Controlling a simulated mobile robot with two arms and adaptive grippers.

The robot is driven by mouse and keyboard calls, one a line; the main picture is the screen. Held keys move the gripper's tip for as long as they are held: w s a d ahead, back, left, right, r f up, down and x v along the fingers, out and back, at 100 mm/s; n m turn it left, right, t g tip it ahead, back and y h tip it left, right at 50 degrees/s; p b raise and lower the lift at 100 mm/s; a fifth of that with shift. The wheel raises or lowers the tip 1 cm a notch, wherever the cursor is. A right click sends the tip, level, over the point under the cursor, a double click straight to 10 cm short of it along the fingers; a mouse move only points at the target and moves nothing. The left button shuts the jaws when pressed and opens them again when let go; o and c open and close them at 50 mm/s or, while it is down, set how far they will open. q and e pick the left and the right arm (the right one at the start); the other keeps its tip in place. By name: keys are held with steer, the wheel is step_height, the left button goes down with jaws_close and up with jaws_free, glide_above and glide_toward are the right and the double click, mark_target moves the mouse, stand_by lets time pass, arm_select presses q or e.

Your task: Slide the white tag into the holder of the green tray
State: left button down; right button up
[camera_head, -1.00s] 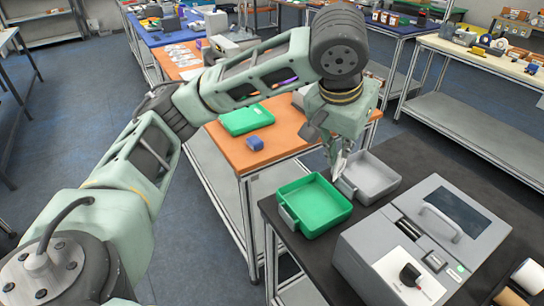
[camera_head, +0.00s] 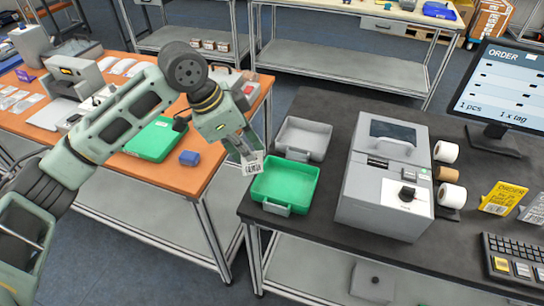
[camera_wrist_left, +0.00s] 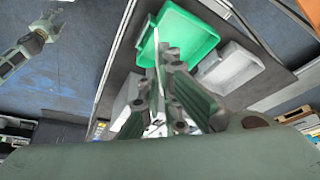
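My left gripper (camera_head: 249,152) is shut on the white tag (camera_head: 252,165), a small card with a barcode, which hangs from its fingertips. In the head view the tag overlaps the far left corner of the green tray (camera_head: 285,178); I cannot tell its height above it. The green tray is empty and has a grey holder (camera_head: 275,207) on its near side. In the left wrist view the fingers (camera_wrist_left: 163,65) pinch the tag (camera_wrist_left: 156,52), seen nearly edge-on before the tray (camera_wrist_left: 190,35).
An empty grey tray (camera_head: 305,138) stands behind the green one. A grey printer-like machine (camera_head: 388,180) stands to the right. Beyond it are rolls (camera_head: 446,151), a monitor (camera_head: 505,85) and a keyboard (camera_head: 515,262). An orange table (camera_head: 205,165) stands at the left.

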arm_select(q)
steer(key=d+f+m+g+b, duration=0.2)
steer(key=d+f+m, duration=0.4)
steer(key=f, duration=0.6)
steer(key=shift+s+m+g+b, duration=0.3)
steer(key=shift+m+b, duration=0.3)
steer(key=shift+b, duration=0.05)
arm_select(e)
steer(key=f, duration=0.2)
steer(key=shift+a+f, duration=0.25)
steer(key=shift+f, duration=0.1)
steer(key=shift+a, duration=0.15)
arm_select(q)
steer(key=c, duration=1.9)
jaws_free()
steer(key=shift+o, duration=0.2)
